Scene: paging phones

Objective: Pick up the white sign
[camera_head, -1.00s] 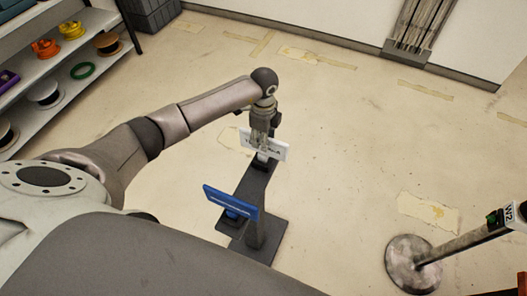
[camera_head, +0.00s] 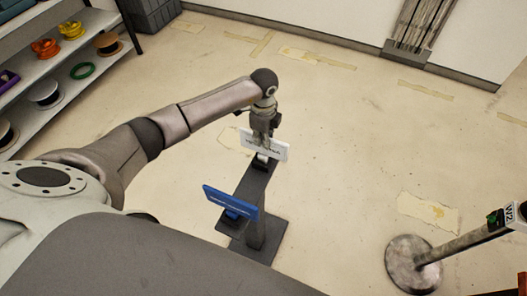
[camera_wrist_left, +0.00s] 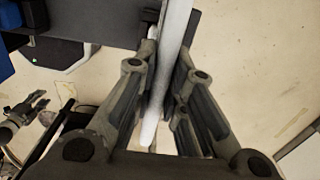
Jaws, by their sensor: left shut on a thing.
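The white sign (camera_head: 265,146) stands at the far end of a dark stand (camera_head: 260,180). My left gripper (camera_head: 264,138) is above it with its fingers down at the sign's top edge. In the left wrist view the sign (camera_wrist_left: 170,60) is a thin white plate seen edge-on, and the left gripper's fingers (camera_wrist_left: 158,95) are closed on both sides of it. The sign is still at the stand; whether it is lifted at all I cannot tell. My right gripper is not in the head view.
A blue sign (camera_head: 230,202) stands on the near end of the stand. A post with a round base (camera_head: 413,263) and a W2 label is at the right. Shelves with spools (camera_head: 45,93) are at the left. The floor beyond the stand is clear.

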